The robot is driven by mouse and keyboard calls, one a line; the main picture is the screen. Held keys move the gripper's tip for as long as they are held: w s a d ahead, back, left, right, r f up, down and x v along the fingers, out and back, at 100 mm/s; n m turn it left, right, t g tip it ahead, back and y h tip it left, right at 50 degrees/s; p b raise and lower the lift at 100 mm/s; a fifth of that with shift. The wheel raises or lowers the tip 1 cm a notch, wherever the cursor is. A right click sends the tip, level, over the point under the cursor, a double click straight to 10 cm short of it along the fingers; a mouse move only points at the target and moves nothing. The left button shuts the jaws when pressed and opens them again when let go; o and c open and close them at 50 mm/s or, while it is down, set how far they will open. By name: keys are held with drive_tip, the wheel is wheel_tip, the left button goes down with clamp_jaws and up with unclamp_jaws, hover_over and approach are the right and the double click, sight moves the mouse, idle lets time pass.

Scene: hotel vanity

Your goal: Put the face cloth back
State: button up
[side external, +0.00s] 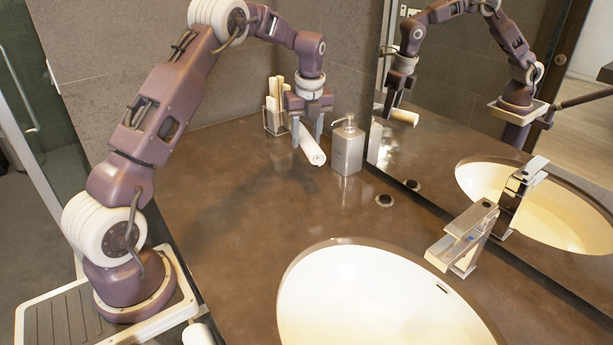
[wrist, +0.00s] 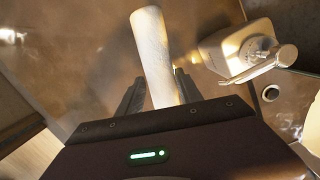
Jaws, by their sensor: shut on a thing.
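The face cloth (side external: 312,149) is a white roll. My gripper (side external: 308,139) is shut on it, with one finger on each side, beside the soap dispenser at the back of the counter. In the wrist view the rolled cloth (wrist: 153,50) sticks out forward from between the dark fingers (wrist: 155,95). In the side view its near end tilts down toward the counter; I cannot tell whether it touches. A wire holder (side external: 272,122) with upright white rolls (side external: 273,98) stands just behind and left of my gripper.
A grey soap dispenser (side external: 347,148) stands close to the right of the cloth; it also shows in the wrist view (wrist: 238,50). A mirror (side external: 440,140) lines the right side. The sink (side external: 375,295) and faucet (side external: 463,238) are in front. The counter (side external: 240,190) left of the cloth is clear.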

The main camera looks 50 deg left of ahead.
drive_tip(key=shift+w+a+r+m, duration=0.15)
drive_tip(key=shift+w+a+m, duration=0.35)
drive_tip(key=shift+a, duration=0.4)
drive_tip(key=shift+w+a, duration=0.25)
drive_tip(key=shift+a, duration=0.05)
wheel_tip(320, 180, down, 10)
drive_tip(key=shift+w+a+r, duration=0.1)
drive_tip(key=o, duration=1.3)
